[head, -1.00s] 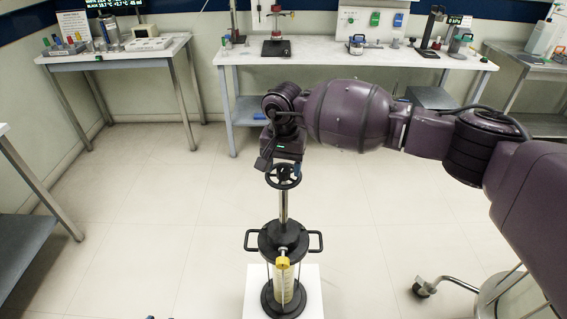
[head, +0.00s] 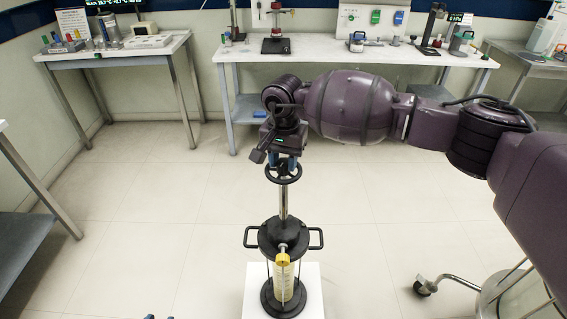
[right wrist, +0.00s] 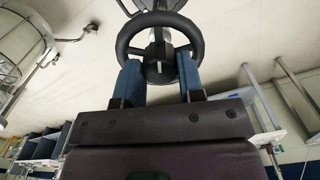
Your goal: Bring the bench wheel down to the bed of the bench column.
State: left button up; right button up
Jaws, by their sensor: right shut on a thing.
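The black bench wheel (head: 283,180) sits level on top of a bright upright rod (head: 283,204). The rod rises from the bench column (head: 283,262), which has a black top plate with two side handles, a pale yellowish packed tube and a black foot. My right gripper (head: 286,164) is above the wheel and shut on it with blue fingers. In the right wrist view the wheel (right wrist: 122,45) shows between and beyond the fingertips (right wrist: 160,72). The bed's upper surface inside the tube is hard to make out. Small blue tips, seemingly my left gripper (head: 160,317), show at the bottom edge.
The column stands on a white block (head: 312,290) with clear floor around it. A long white bench (head: 330,57) with lab gear stands behind, and another table (head: 120,52) at the back left. A wheeled stand leg (head: 440,284) is at the lower right.

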jog(key=shift+f+m+b, duration=0.2)
jog(key=shift+m+b, duration=0.95)
jog(key=shift+m, duration=0.05)
jog(key=m+b, duration=0.1)
jog(key=m, duration=0.1)
jog(key=shift+r+m, duration=0.1)
jog(key=shift+m, duration=0.3)
jog(key=m, duration=0.5)
jog(key=shift+r, duration=0.15)
jog(key=m, duration=0.7)
jog(key=shift+m, duration=0.3)
jog(key=m, duration=0.2)
jog(key=shift+m+p, duration=0.3)
jog(key=shift+p, duration=0.05)
jog(key=m, duration=0.2)
jog(key=shift+r+m, duration=0.1)
jog(key=shift+m, duration=0.3)
jog(key=m+p, duration=0.1)
jog(key=m, duration=0.1)
jog(key=shift+m, duration=0.4)
jog(key=m, duration=0.3)
jog(key=shift+m, duration=0.3)
jog(key=m+p, duration=0.1)
jog(key=m, duration=0.4)
jog(key=shift+m, duration=1.3)
jog(key=shift+w+m, duration=0.1)
jog(key=shift+m, duration=0.2)
